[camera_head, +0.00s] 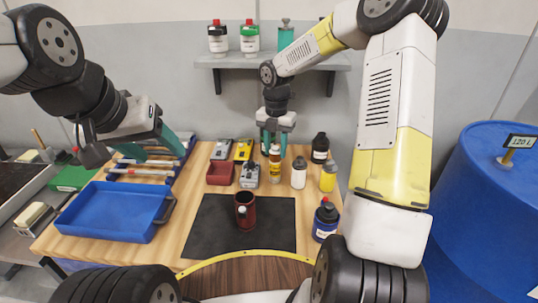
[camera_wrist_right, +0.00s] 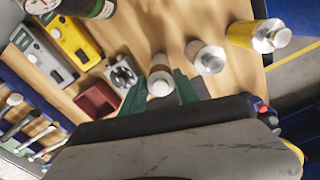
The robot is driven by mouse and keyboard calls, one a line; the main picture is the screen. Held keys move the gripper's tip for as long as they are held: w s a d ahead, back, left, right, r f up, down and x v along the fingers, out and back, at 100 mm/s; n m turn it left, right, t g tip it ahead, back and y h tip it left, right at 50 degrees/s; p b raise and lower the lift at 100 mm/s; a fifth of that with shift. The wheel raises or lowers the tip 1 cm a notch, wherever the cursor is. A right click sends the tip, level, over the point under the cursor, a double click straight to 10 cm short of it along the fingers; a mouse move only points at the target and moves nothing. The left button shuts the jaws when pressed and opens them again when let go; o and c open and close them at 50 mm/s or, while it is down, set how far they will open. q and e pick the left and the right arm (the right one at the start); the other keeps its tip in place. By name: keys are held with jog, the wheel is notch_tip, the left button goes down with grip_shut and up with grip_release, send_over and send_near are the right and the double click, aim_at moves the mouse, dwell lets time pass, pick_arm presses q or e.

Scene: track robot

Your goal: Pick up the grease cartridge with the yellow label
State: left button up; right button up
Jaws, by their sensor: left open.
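The cartridge with the yellow label (camera_head: 275,167) stands upright on the wooden bench, behind the dark mat. My right gripper (camera_head: 273,143) points down over it, with its teal fingers on either side of the top. In the right wrist view, the pale cap of the cartridge (camera_wrist_right: 160,85) shows between the fingertips (camera_wrist_right: 161,88). The fingers look apart, and I see no clear contact. My left gripper (camera_head: 153,148) is open and empty above the left part of the bench, near the blue tray.
Close right of the cartridge stand a white bottle (camera_head: 299,173) and a yellow container (camera_head: 328,178). A red bin (camera_head: 220,173) and a grey device (camera_head: 249,175) stand to its left. A dark red cup (camera_head: 244,208) stands on the black mat (camera_head: 215,233). A blue tray (camera_head: 112,235) lies left.

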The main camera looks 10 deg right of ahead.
grip_shut()
jog(key=shift+r, duration=0.15)
